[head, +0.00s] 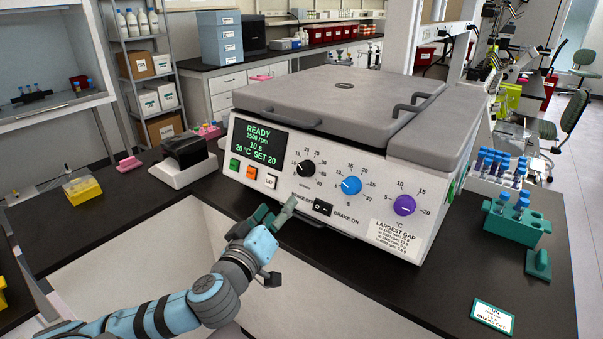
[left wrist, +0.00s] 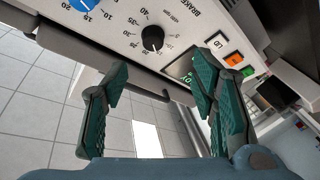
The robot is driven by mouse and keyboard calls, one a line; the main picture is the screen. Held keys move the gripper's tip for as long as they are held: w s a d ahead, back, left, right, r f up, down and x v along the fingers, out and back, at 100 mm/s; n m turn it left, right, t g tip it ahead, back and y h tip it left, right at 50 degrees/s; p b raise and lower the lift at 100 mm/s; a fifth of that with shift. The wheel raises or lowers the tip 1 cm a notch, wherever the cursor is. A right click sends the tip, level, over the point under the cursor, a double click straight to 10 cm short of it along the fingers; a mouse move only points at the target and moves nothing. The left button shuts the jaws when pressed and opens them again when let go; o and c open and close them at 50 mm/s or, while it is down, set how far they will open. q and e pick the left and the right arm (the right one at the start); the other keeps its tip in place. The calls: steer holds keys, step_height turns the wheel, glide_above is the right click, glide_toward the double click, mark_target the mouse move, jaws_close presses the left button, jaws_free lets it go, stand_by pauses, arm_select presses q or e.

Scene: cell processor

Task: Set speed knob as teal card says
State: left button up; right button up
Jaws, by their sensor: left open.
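The centrifuge (head: 330,185) on the dark bench has a lit display (head: 262,143) reading READY, 1500 rpm, 10 s, 20 °C SET 20. Its front carries a black knob (head: 306,168), a blue knob (head: 351,185) and a purple knob (head: 404,205); the small labels are hard to read. The teal-edged card (head: 492,317) lies on the bench at the front right, its print too small to read. My left gripper (head: 277,212) is open and empty, just in front of the panel below the black knob. In the left wrist view the black knob (left wrist: 152,38) is beyond the fingers, untouched.
Green, orange and white buttons (head: 271,181) sit left of the knobs, with a brake switch (head: 322,207) below. A teal tube rack (head: 517,226) stands at right. A black-topped device (head: 185,160) stands left of the centrifuge. The floor is open in front.

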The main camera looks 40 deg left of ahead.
mark_target(303, 172)
arm_select(q)
steer(key=x, duration=0.9)
steer(key=r+x, duration=0.1)
steer(key=x, duration=0.4)
steer(key=shift+w+d+r, duration=0.1)
steer(key=shift+d, duration=0.15)
steer(key=shift+c, duration=0.5)
steer(key=c, duration=1.1)
steer(key=shift+o, duration=0.2)
